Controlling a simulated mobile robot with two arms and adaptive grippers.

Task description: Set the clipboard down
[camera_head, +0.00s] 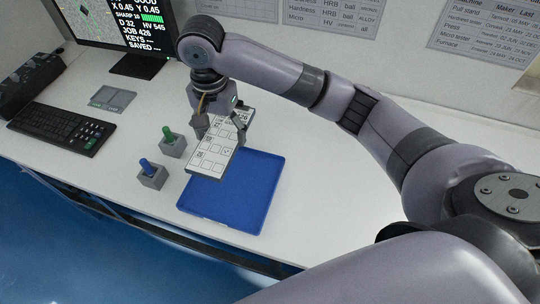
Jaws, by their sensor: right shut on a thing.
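The clipboard (209,158) is a flat light board with a grid of printed boxes. It shows in the head view, tilted, with its lower end over the left part of a blue tray (262,192). My right gripper (222,128) is shut on the clipboard near its upper end, and the fingers cover part of it. Whether the clipboard touches the tray or the table cannot be told. My left gripper is not in view.
Two grey blocks with a green peg (168,134) and a blue peg (146,165) stand close left of the clipboard. A keyboard (62,128), a grey pad (113,99) and a monitor (125,25) are farther left. White table (320,180) right of the tray is clear.

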